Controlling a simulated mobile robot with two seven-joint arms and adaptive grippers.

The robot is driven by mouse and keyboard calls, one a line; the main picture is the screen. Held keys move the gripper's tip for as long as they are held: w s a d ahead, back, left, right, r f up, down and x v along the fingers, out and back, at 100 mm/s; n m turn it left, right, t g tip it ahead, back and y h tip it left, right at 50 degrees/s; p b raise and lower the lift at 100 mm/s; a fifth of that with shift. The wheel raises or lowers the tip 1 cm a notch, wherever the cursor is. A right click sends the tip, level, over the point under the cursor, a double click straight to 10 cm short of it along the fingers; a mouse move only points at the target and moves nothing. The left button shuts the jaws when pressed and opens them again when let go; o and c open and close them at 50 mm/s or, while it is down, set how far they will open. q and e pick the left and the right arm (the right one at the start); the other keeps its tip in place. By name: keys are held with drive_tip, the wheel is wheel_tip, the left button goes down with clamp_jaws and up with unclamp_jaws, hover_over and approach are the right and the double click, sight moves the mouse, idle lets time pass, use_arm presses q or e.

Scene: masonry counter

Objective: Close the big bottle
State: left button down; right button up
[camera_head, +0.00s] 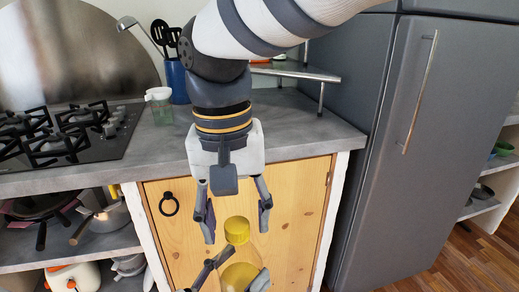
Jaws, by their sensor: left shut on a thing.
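The big bottle (238,274) is clear with yellowish contents and stands at the bottom centre, in front of the wooden cabinet door. Its lower part is cut off by the picture's edge. A round yellow cap (237,230) is at the top of the bottle; I cannot tell whether it is seated on the neck. My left gripper (236,279) is low in the picture, with its fingers shut on the bottle from both sides. My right gripper (237,228) points down from above. Its fingers are apart, on either side of the cap, with visible gaps.
The grey counter (295,125) is behind my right gripper, with a gas hob (65,135) at left. A blue utensil holder (177,82) and a small greenish container (160,106) stand on it. A tall grey fridge (395,160) is at right. Pans lie on the lower left shelf.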

drive_tip(key=shift+r, duration=0.1)
drive_tip(key=shift+r, duration=2.3)
drive_tip(key=shift+c, duration=0.3)
